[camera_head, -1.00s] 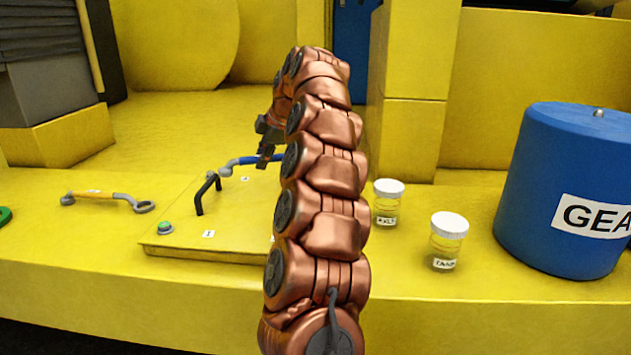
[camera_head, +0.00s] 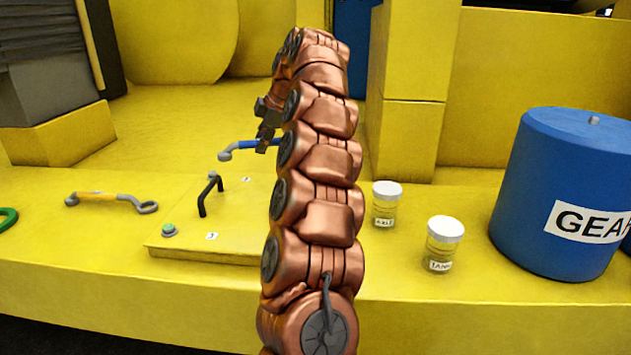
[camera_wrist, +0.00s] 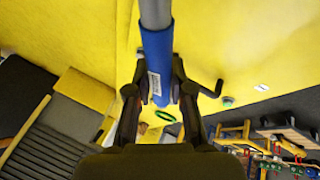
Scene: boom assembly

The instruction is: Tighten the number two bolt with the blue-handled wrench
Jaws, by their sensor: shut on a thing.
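My gripper (camera_head: 266,140) is over the back of the yellow panel (camera_head: 185,247), partly hidden by my arm. It is shut on the blue handle of the wrench (camera_head: 243,145), whose grey head points left. In the wrist view my gripper (camera_wrist: 158,78) has its fingers on either side of the blue handle (camera_wrist: 155,48), and the grey shaft runs out of the top. The wrench looks raised off the panel. A small label (camera_head: 246,180) lies on the panel below it; its number is too small to read. I cannot make out the number two bolt.
A yellow-handled wrench (camera_head: 110,199) lies to the left. Two jars (camera_head: 386,205) (camera_head: 441,245) and a blue gear drum (camera_head: 560,195) stand to the right.

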